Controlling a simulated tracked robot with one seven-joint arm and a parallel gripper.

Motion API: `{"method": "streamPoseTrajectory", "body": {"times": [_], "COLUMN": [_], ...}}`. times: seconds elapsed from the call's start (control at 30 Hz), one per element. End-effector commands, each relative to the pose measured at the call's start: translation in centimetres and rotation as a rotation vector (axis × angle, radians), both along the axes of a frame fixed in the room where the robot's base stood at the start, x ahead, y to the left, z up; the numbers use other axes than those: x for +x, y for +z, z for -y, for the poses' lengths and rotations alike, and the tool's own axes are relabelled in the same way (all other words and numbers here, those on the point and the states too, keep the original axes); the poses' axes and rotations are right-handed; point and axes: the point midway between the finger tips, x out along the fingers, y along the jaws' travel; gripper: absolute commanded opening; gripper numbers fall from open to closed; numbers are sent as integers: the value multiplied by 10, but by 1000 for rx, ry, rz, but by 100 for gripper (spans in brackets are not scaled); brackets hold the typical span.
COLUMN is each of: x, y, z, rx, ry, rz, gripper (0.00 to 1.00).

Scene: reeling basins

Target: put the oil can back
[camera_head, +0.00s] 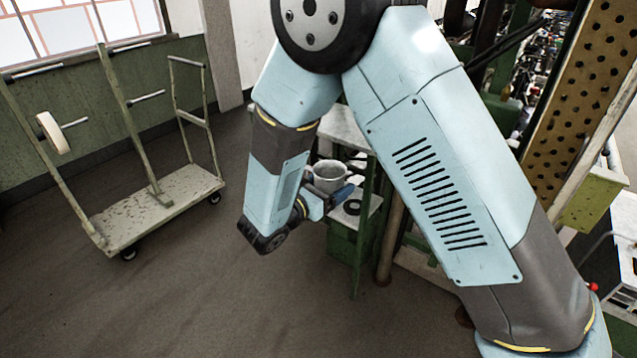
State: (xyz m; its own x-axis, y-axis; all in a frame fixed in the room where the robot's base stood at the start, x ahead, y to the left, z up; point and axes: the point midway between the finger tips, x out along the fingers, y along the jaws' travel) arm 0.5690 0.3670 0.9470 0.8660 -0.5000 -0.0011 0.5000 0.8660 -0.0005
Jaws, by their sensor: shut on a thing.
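My gripper (329,201) is small in the picture, at the end of my bent arm, in front of a green-framed stand. It is shut on a small blue thing (344,191), which I take to be the oil can. My wrist and the small size hide most of the can's shape, and I cannot make out a spout. A pale grey pot (327,174) shows just behind and above the gripper. I cannot tell whether the held thing touches the stand.
The stand has a pale top (345,127) and a lower shelf (366,204) with a dark ring (352,207) on it. A wheeled cart (160,205) with upright posts stands at left. Machinery with a perforated panel (575,90) is at right. The floor at front left is clear.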

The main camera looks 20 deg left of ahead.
Motion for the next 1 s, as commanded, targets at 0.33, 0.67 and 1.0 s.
{"method": "streamPoseTrajectory", "body": {"times": [0.33, 0.67, 1.0], "x": [36, 94, 157], "y": [-26, -70, -116], "z": [64, 168, 280], "rx": [-4, -5, -3], "ry": [-67, -175, -287], "rz": [0, 0, 1], "gripper": [36, 36, 36]}}
